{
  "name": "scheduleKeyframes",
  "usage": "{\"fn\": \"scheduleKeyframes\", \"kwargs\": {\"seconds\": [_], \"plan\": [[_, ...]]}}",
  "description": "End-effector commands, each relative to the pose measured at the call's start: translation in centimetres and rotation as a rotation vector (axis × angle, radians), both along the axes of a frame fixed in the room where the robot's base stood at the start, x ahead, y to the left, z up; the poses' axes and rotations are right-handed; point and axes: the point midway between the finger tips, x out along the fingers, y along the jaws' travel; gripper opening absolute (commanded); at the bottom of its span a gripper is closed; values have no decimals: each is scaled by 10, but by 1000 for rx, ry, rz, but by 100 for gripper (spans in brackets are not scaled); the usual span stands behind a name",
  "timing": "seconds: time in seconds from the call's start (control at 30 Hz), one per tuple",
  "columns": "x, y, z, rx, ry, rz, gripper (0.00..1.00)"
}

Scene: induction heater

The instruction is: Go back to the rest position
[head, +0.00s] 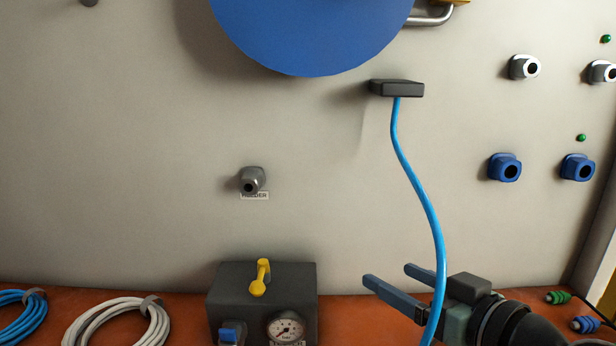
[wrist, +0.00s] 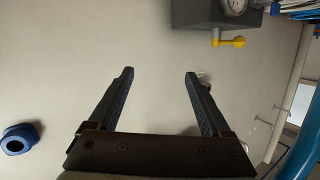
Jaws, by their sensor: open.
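My gripper (head: 392,284) is at the lower right of the head view, its two blue-grey fingers pointing left and spread apart. In the wrist view my gripper (wrist: 160,74) is open with nothing between its fingers, facing the pale panel. A blue hose (head: 418,190) hangs from a dark block (head: 396,88) on the panel and runs down past my gripper, in front of it in the head view. A blue tube also shows at the lower right edge of the wrist view (wrist: 303,155).
A dark box with a yellow lever (head: 261,278) and a gauge (head: 285,327) stands left of my gripper. Coiled hoses (head: 118,325) lie on the orange-brown surface at left. Blue fittings (head: 505,168) and white-tipped ones (head: 525,67) project from the panel at right. A blue disc (head: 312,30) is above.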

Motion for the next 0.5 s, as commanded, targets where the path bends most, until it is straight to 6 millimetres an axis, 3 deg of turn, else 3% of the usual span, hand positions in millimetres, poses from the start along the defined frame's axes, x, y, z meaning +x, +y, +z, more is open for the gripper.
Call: {"fn": "scheduleKeyframes", "kwargs": {"seconds": [0.1,0.17,0.23,0.37,0.5], "plan": [[17,31,58,-58,-144,-176,82],[14,46,97,-67,-258,-265,82],[0,64,145,-55,-412,-350,82],[-50,96,224,5,-696,-443,82],[-129,124,292,108,-991,-483,82]]}}
